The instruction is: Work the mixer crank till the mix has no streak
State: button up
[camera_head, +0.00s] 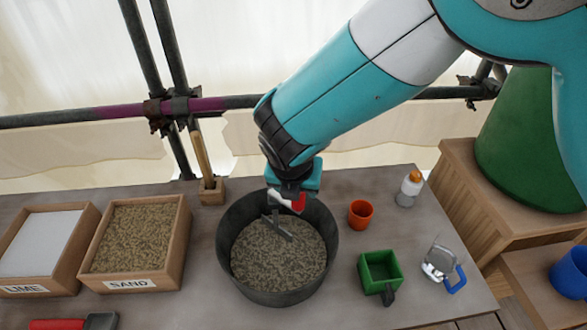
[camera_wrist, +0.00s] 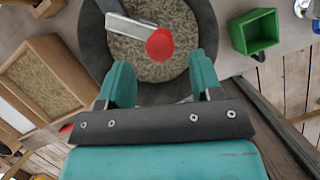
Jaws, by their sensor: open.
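The mixer is a dark round tub (camera_head: 227,262) on the table, filled with a speckled grey-brown mix (camera_head: 280,262). A grey metal crank (camera_head: 278,228) stands in the mix; its red knob (camera_head: 298,203) is at the tub's back. In the wrist view the red knob (camera_wrist: 160,44) and the crank's flat arm (camera_wrist: 130,26) lie ahead of my gripper. My gripper (camera_wrist: 162,85) is open, with its teal fingers apart and nothing between them. In the head view my gripper (camera_head: 293,190) is over the tub's back rim, close to the knob; I cannot tell whether they touch.
Boxes labelled LIME (camera_head: 42,242) and SAND (camera_head: 135,237) stand at left. Scaffold pipes run behind the table.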

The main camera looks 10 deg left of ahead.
jog(key=b+v, duration=0.1)
jog(key=v, duration=0.9)
jog(key=shift+r, duration=0.25)
jog(key=shift+s, duration=0.15)
